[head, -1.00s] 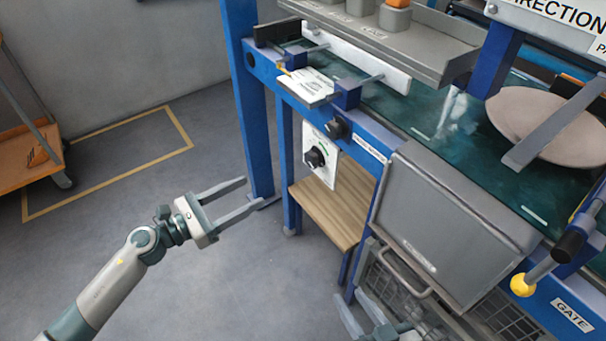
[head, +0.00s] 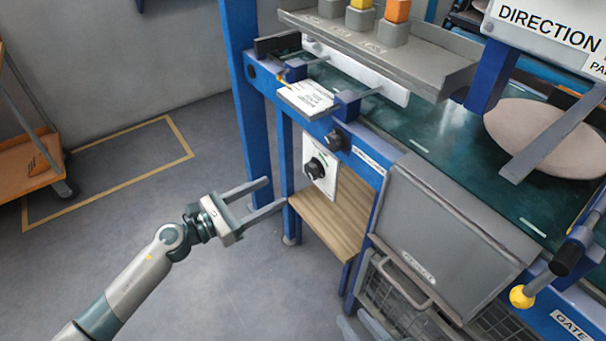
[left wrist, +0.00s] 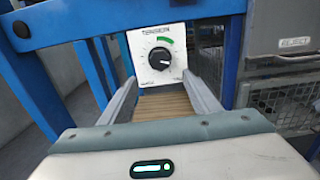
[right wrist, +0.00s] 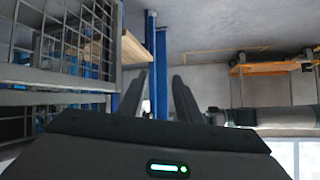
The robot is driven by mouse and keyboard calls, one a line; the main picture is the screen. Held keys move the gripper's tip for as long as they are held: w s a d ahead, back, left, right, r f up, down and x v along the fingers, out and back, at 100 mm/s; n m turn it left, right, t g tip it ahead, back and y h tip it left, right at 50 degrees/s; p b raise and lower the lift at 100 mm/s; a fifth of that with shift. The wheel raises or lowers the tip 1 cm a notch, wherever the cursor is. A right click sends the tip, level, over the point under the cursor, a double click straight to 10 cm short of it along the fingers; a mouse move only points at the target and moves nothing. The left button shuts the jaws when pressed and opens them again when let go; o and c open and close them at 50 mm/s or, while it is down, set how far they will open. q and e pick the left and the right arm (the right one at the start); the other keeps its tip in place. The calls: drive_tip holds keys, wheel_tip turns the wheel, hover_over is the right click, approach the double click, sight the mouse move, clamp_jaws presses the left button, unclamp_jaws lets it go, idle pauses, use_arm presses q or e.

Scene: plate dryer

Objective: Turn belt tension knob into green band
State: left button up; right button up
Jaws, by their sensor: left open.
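The black tension knob (head: 315,168) sits on a white plate (head: 331,176) on the blue machine frame, above a wooden shelf. In the left wrist view the knob (left wrist: 160,58) is on a plate marked TENSION, with a green band (left wrist: 163,41) along the top of the dial. The knob's pointer is hard to make out. My left gripper (head: 276,195) is open and empty, left of and lower than the knob, apart from it. In the left wrist view its fingers frame the plate from below. My right gripper (right wrist: 160,95) shows open and empty in the right wrist view.
A second dark knob (head: 337,138) sits on the frame above the tension plate. The wooden shelf (head: 325,215) lies below it.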

sight(309, 173)
use_arm(q)
drive_tip(key=x, duration=1.1)
drive_tip(key=shift+w+d, duration=0.1)
drive_tip(key=shift+w, duration=0.05)
drive_tip(key=c, duration=1.1)
